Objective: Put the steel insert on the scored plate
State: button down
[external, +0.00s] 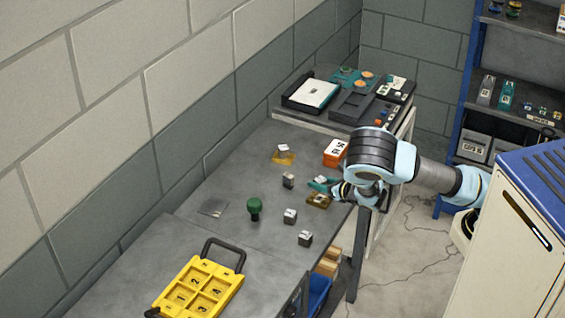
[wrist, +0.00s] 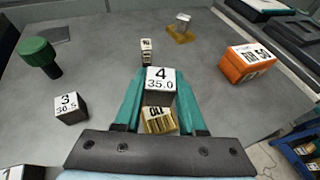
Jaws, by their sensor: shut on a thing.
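My gripper (external: 322,184) is at the right edge of the grey bench. Its teal fingers are shut on a small steel insert (wrist: 160,88), whose white label reads "4 35.0"; its pale top also shows in the external view (external: 320,179). A yellow, brass-like holder (external: 318,201) is just below the insert and also shows between the fingers in the wrist view (wrist: 159,121). I cannot tell whether insert and holder touch. The scored plate, a thin dark square (external: 213,208), lies bare at the bench's left side, well left of my gripper.
A green-knobbed stamp (external: 254,207) stands between plate and gripper. Other labelled steel blocks (external: 290,216) (external: 305,239) (external: 288,180) stand around. A second yellow holder (external: 283,157) bears a block. An orange box (external: 335,153) and a yellow tray (external: 200,288) flank the area.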

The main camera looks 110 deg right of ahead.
aim_at(319, 198)
jog(key=shift+f+p, duration=0.35)
jog(key=shift+f, duration=1.6)
jog(key=shift+f, duration=0.15)
jog(key=shift+c, duration=2.4)
grip_release()
